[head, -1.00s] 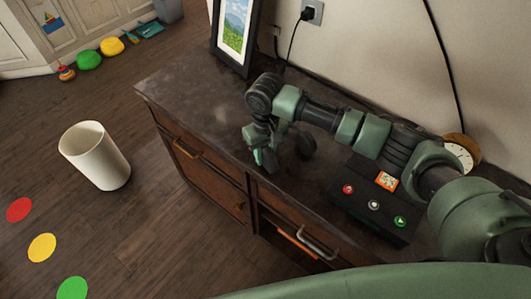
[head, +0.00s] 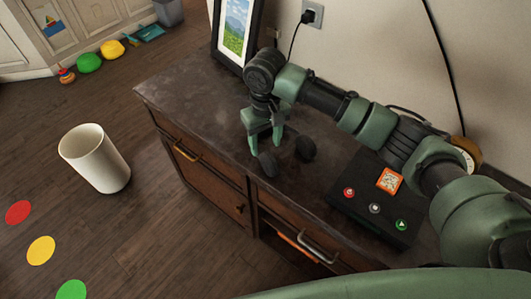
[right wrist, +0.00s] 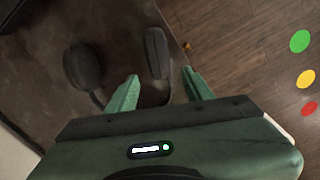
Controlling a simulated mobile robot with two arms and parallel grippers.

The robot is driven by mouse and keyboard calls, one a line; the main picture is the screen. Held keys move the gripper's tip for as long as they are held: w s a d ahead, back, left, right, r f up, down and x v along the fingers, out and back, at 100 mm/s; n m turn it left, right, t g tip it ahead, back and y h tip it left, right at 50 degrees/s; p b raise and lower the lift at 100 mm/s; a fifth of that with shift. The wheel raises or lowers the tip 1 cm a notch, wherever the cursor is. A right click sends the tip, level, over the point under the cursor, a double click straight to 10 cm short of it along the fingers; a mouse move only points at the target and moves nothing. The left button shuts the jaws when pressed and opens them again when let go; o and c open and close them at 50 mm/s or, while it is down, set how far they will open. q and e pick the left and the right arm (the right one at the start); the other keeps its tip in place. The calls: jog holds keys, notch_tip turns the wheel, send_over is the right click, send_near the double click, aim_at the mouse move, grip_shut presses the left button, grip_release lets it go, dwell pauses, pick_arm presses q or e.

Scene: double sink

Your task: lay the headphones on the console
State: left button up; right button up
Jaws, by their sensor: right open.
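The headphones lie on the dark top of the console (head: 190,85), near its front edge. My left gripper is not in view.
A black box with buttons (head: 375,205) and a round clock (head: 467,152) stand right on the console. A framed picture (head: 236,35) stands at the back. One drawer (head: 300,247) is partly open. A white bin (head: 95,158) stands on the floor. The console's left part is clear.

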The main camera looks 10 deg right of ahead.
jog(key=shift+r, duration=2.65)
